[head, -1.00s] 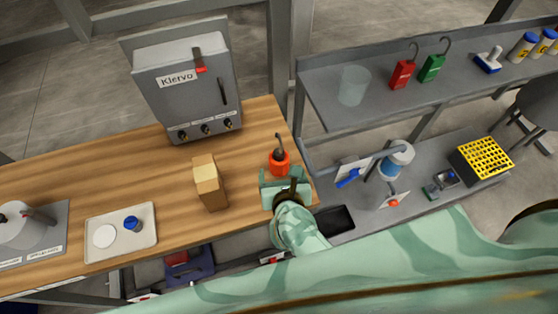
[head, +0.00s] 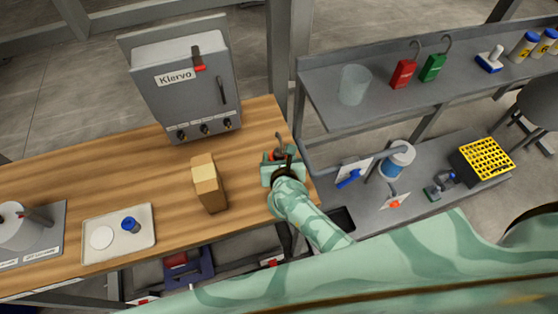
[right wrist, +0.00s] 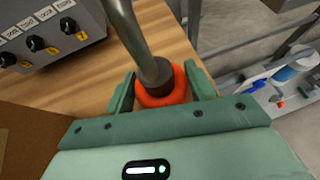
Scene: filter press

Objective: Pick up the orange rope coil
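The orange rope coil (head: 275,155) is at the right end of the wooden bench, mostly hidden by my right gripper in the head view. In the right wrist view the orange coil (right wrist: 163,97) lies between the two fingers, with a dark grey rod standing up from its middle. My right gripper (head: 279,160) is over the bench at the coil. Its green fingers (right wrist: 160,88) are open, one on each side of the coil; I cannot tell whether they touch it. My left gripper is not in view.
A tan box (head: 209,184) stands left of the gripper on the bench (head: 110,180). Behind it is a grey control box (head: 185,90). A pale tray (head: 118,250) lies at the left. A grey shelf (head: 325,95) and a pipe (head: 350,160) are close on the right.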

